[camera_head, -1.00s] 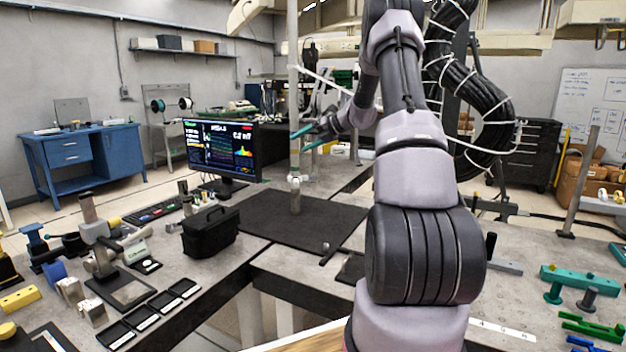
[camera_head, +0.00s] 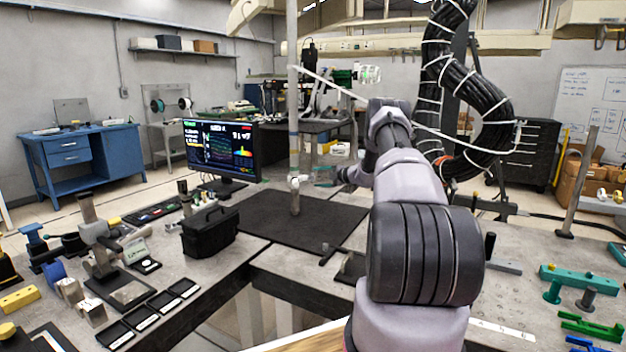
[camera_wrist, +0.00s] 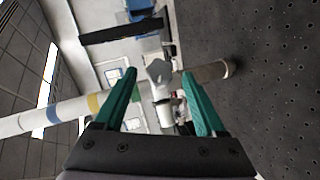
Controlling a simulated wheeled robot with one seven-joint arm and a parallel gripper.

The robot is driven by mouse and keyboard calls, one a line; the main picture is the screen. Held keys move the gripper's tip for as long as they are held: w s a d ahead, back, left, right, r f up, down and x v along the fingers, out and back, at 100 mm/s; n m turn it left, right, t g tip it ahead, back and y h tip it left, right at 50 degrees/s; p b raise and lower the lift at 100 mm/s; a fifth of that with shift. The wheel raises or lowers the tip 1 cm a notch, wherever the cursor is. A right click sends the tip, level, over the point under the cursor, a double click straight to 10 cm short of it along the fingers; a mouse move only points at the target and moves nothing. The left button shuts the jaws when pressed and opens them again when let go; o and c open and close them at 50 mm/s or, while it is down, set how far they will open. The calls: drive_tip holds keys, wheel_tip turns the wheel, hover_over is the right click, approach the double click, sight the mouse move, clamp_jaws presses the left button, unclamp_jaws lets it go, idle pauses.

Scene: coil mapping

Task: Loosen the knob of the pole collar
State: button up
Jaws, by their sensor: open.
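The pole (camera_head: 294,110) stands upright on the dark mat, with a white collar (camera_head: 294,183) low on it. In the wrist view the pole (camera_wrist: 55,116) runs sideways across the picture. I cannot tell how far the knob is from the fingertips, and I see no contact.
The dark mat (camera_head: 335,215) around the pole is mostly clear. A monitor (camera_head: 222,150) stands behind left, and a black case (camera_head: 209,232) stands front left. A thin white rod (camera_head: 345,92) slants from the pole above my arm.

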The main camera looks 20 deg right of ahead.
sight(313, 178)
drive_tip(key=shift+x, duration=1.85)
clamp_jaws()
drive_tip(key=shift+n+t, duration=0.7)
drive_tip(key=shift+t, duration=0.2)
drive_tip(key=shift+n+t+y, duration=0.8)
drive_tip(key=shift+n+t, duration=0.3)
drive_tip(key=shift+n, duration=0.3)
